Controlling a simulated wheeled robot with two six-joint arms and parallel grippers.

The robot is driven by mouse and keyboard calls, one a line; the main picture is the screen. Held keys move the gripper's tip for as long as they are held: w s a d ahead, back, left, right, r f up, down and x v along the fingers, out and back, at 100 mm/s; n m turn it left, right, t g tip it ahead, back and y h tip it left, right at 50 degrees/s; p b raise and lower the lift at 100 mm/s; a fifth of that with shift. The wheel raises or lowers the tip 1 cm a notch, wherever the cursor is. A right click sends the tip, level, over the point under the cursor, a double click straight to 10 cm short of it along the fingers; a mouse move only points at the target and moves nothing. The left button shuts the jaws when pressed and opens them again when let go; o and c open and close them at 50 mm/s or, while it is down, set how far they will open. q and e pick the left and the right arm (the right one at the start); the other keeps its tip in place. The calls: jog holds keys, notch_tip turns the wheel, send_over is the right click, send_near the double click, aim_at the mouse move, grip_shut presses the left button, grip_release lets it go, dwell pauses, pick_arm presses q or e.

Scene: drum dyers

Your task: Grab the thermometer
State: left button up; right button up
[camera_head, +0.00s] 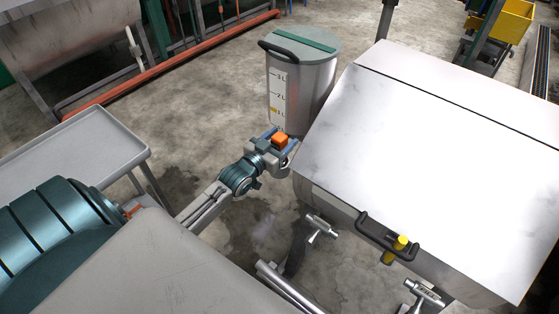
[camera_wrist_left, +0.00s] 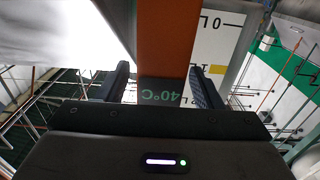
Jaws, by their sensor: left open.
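The thermometer is an orange bar (camera_wrist_left: 162,40) with a dark display reading 40°C in green, seen upside down in the left wrist view. In the head view its orange top (camera_head: 280,140) shows at my left gripper (camera_head: 283,147), beside the grey lidded bucket. In the wrist view my left gripper (camera_wrist_left: 160,86) is open, with one dark finger on each side of the bar and visible gaps between. Part of the thermometer is hidden behind the gripper in the head view. My right gripper is not in view.
The grey bucket (camera_head: 316,88) has a litre scale (camera_head: 278,98) and a green-striped lid. A large metal box (camera_head: 440,150) with a black handle (camera_head: 388,236) and a yellow knob stands close on the right. A grey tray table (camera_head: 80,150) is at left. Concrete floor lies between.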

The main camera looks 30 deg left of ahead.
pick_arm(q)
jog(key=shift+w, duration=0.6)
jog(key=shift+r, duration=0.1)
jog(key=shift+c, duration=0.2)
grip_shut()
